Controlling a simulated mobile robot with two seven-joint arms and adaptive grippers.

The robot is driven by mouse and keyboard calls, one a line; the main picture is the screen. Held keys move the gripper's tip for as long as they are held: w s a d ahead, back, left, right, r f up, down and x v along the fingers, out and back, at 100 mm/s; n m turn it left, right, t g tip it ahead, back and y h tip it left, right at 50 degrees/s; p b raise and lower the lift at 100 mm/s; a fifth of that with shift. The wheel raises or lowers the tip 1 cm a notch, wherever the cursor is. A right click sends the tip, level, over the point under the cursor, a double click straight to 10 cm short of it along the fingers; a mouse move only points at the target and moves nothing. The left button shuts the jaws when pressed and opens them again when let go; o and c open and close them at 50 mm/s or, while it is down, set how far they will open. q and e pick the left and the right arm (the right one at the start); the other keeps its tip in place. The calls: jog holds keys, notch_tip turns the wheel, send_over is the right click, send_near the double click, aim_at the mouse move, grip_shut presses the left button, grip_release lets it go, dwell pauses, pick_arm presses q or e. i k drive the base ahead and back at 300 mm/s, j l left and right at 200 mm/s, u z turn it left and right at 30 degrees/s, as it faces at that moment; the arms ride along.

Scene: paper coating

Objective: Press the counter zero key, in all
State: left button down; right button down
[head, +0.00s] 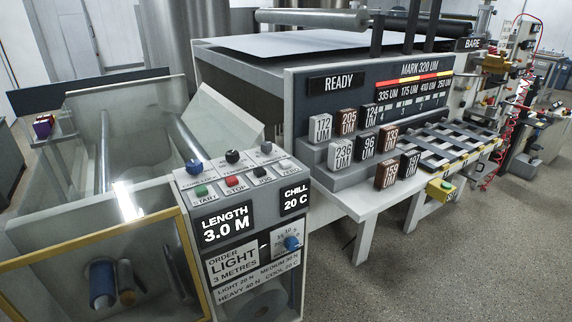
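The counter zero key (286,163) is a small pale key at the right end of the lower row on the sloped console top (215,174), above a label reading ZERO. In the same row are a green START key (201,190), a red STOP key (233,181) and a black JOG key (261,172). The length counter (226,224) on the console front reads 3.0 M. Neither of my grippers is in view, and nothing covers the keys.
Behind the row stand a blue knob (194,166), a black knob (232,156) and a greyish knob (266,147). A chill display (295,200) reads 20 C. Number blocks stand on a stepped shelf (348,177) to the right. Open floor (450,265) lies at the lower right.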

aim_at(285, 163)
jog(key=i+l+u, duration=0.1)
jog(key=l, duration=0.3)
jog(key=i+l+u, duration=0.15)
jog(key=l, duration=0.3)
jog(key=i+l+u, duration=0.1)
jog(key=l, duration=0.3)
jog(key=i+l+u, duration=0.15)
jog(key=l, duration=0.3)
jog(key=i+l+u, duration=0.1)
jog(key=l, duration=0.35)
